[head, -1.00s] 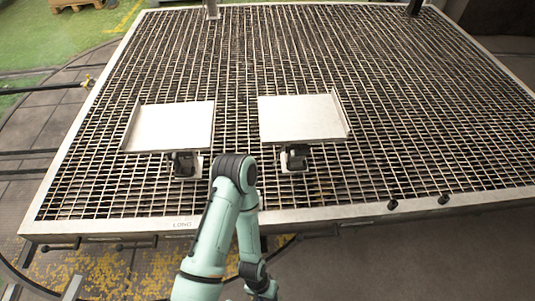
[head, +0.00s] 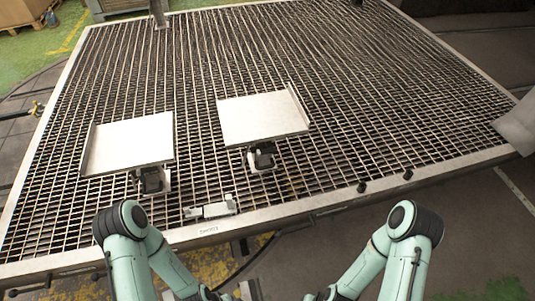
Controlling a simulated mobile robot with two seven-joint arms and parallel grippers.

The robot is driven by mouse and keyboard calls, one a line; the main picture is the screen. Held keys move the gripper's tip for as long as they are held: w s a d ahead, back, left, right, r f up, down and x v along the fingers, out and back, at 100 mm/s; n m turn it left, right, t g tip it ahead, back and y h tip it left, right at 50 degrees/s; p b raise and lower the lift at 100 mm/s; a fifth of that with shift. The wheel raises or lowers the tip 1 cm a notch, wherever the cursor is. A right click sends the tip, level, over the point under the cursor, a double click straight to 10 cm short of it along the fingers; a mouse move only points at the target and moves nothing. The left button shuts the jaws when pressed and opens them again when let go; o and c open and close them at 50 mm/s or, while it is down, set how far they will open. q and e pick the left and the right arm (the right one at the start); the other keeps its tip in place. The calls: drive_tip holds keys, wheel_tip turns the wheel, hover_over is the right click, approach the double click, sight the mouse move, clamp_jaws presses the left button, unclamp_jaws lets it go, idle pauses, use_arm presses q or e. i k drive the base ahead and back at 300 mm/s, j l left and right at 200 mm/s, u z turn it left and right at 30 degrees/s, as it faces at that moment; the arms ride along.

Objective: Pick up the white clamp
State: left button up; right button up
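A small whitish-grey clamp-like piece (head: 210,209) lies on the metal grating near its front edge, just behind a small label. It is small in the picture, and I cannot be sure that it is the white clamp. Both of my arms show at the bottom of the head view, bent at the elbow, with forearms running down out of the frame. Neither gripper shows, so I cannot tell what they hold. No arm covers the piece.
The grating table (head: 330,140) fills most of the view. Two white trays stand on it, a left one (head: 130,143) and a right one (head: 262,117), each with a dark block in front. A grey panel (head: 519,124) is at the right edge.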

sight(220, 210)
drive_tip(key=u, duration=0.4)
drive_tip(key=i+u, duration=0.1)
drive_tip(key=u, duration=0.65)
drive_tip(key=i+u, duration=0.15)
drive_tip(key=u, duration=0.2)
drive_tip(key=i+l, duration=0.25)
drive_tip(key=i, duration=0.15)
drive_tip(key=u, duration=0.05)
